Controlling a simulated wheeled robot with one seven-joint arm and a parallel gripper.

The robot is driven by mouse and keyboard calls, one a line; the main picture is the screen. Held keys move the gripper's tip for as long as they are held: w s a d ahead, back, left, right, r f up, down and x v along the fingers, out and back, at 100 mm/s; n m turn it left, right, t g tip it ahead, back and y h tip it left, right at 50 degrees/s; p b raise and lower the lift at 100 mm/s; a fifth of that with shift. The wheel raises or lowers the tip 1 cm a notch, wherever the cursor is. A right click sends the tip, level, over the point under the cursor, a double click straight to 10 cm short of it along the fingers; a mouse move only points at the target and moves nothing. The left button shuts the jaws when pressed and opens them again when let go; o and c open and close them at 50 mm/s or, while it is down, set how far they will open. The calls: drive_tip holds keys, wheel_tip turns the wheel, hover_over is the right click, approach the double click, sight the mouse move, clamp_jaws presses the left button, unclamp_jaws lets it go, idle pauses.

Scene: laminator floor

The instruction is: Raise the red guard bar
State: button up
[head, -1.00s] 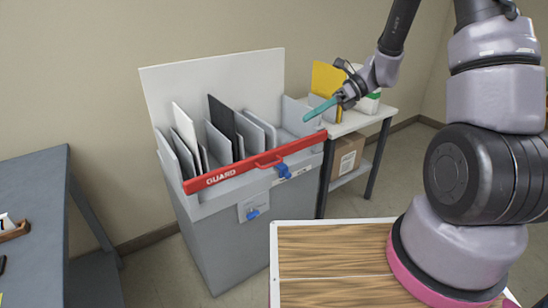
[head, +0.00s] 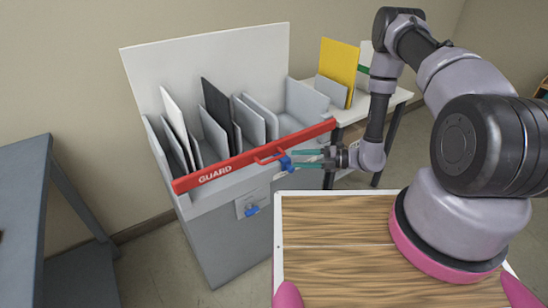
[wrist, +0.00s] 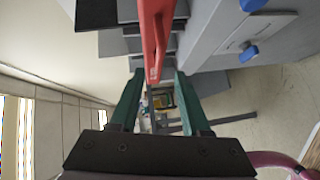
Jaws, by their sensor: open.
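The red guard bar (head: 240,161), lettered "GUARD", lies across the front of the grey slotted cabinet (head: 225,232), rising toward the right in the head view. It has a small red handle at its middle, with a blue latch (head: 286,163) just beside it. My gripper (head: 297,160) is open, its green fingers reaching from the right along the bar's front near the latch. In the wrist view the bar (wrist: 156,35) runs end-on toward the gap of my gripper (wrist: 155,78). I cannot tell whether the fingers touch it.
A second blue knob (head: 252,210) sits lower on the cabinet front. Several boards stand in the slots. A white side table (head: 398,96) with a yellow board (head: 339,60) is behind right. A grey table (head: 30,165) is at left.

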sight(274, 159)
drive_tip(key=x, duration=0.9)
drive_tip(key=shift+a, duration=0.2)
clamp_jaws()
idle(1.1)
